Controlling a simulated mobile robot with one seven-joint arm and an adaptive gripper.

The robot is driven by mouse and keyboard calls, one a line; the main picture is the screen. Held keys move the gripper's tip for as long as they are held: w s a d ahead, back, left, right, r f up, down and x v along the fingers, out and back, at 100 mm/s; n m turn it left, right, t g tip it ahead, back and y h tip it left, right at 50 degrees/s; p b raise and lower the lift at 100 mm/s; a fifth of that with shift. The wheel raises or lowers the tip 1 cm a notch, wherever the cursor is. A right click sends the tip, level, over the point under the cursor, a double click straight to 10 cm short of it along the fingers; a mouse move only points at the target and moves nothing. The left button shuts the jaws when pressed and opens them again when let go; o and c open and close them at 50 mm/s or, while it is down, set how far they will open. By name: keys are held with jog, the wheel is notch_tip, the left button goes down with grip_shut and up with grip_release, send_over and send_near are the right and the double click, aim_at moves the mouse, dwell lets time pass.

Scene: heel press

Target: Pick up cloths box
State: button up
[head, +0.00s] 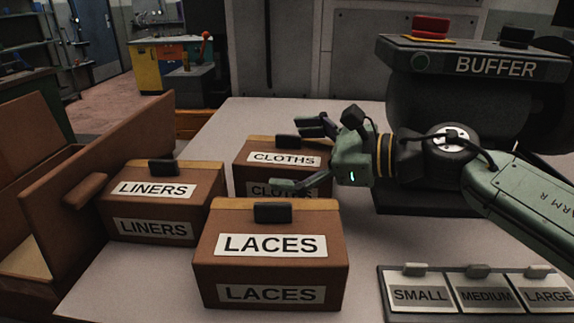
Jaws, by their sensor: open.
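The cloths box (244,181) is a brown box with white CLOTHS labels on its lid and front. It stands on the table behind the laces box, and its lower front is partly hidden by that box and by a finger of my gripper. A dark knob (288,141) sits on its lid. My gripper (295,156) is open and comes in from the right. One finger is at the far side near the knob and the other is in front of the box. I cannot tell whether either finger touches it.
The laces box (205,282) stands in front and the liners box (113,224) to the left. A dark buffer machine (450,90) is at the right. A tray labelled SMALL, MEDIUM and LARGE (388,312) lies at front right. Bare table (225,118) shows behind the boxes.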

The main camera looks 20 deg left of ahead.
jog(key=shift+c, duration=0.4)
jog(key=c, duration=2)
jog(key=shift+c, duration=0.2)
